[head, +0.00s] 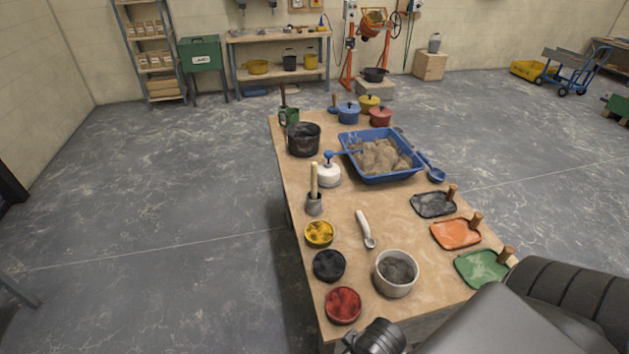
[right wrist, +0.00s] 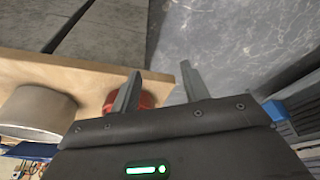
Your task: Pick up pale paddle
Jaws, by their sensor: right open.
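A pale, long-handled tool (head: 364,228), which I take as the pale paddle, lies on the wooden table (head: 385,215) in the head view. Its darker, rounded end points toward the pale pot. My right gripper (right wrist: 160,70) is open and empty in the right wrist view, its two fingers apart near the table's edge. A red bowl (right wrist: 116,101) shows partly behind one finger. In the head view a dark part of my right arm shows at the bottom, beside the table's near end. The paddle is not seen in the right wrist view. My left gripper is not in view.
A pale pot (head: 397,273) with grey contents stands just nearer than the paddle. Yellow (head: 319,233), black (head: 329,265) and red bowls line the left edge. Green, orange and black trays (head: 455,233) lie right.

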